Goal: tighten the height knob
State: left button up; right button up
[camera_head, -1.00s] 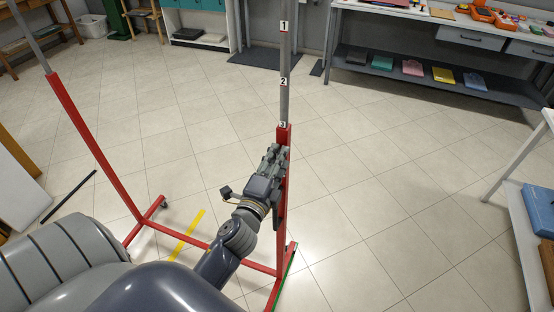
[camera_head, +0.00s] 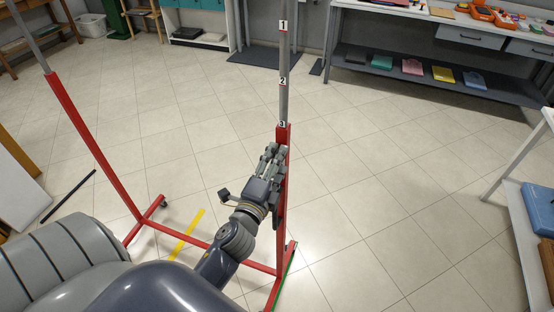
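The red garment rack has a right post (camera_head: 282,235) with a grey inner pole (camera_head: 284,60) marked 1, 2 and 3. Label 3 sits right at the top of the red sleeve. My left gripper (camera_head: 275,155) is against the left side of this sleeve, just below its top. Its fingers point up toward the post. The height knob cannot be made out; the gripper covers that part of the sleeve. Whether the fingers are closed on it cannot be told. My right gripper is not in view.
The rack's left post (camera_head: 95,145) and low red crossbar (camera_head: 255,267) stand on the tiled floor. A yellow floor strip (camera_head: 187,235) lies near the crossbar. A shelf with a blue item (camera_head: 540,208) is at right. Floor right of the post is clear.

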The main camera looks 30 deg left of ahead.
pick_arm(q)
jog(key=v, duration=0.6)
jog(key=shift+s, duration=0.25)
jog(key=shift+d, duration=0.15)
jog(key=s+d+f+n+g+h+b, duration=0.1)
jog(key=s+d+f+n+g, duration=0.15)
jog(key=f, duration=1.05)
jog(key=s+d+f+n+g+h+b, duration=0.1)
jog(key=s+d+f+n+g, duration=0.15)
jog(key=f, duration=1.15)
jog(key=s+d+f+n+g+h+b, duration=0.1)
jog(key=s+d+f+n+g+h, duration=0.2)
jog(key=f, duration=1)
jog(key=s+f+n+g+b, duration=0.1)
jog(key=s+f+g, duration=0.3)
jog(key=s+f, duration=0.6)
jog(key=s+a+f+n+g+y+b, duration=0.1)
jog(key=s+f+n+g, duration=0.3)
jog(key=s+f, duration=0.7)
jog(key=s, duration=0.7)
jog(key=shift+a+g, duration=0.25)
jog(key=shift+g, duration=0.05)
jog(key=shift+f, duration=0.15)
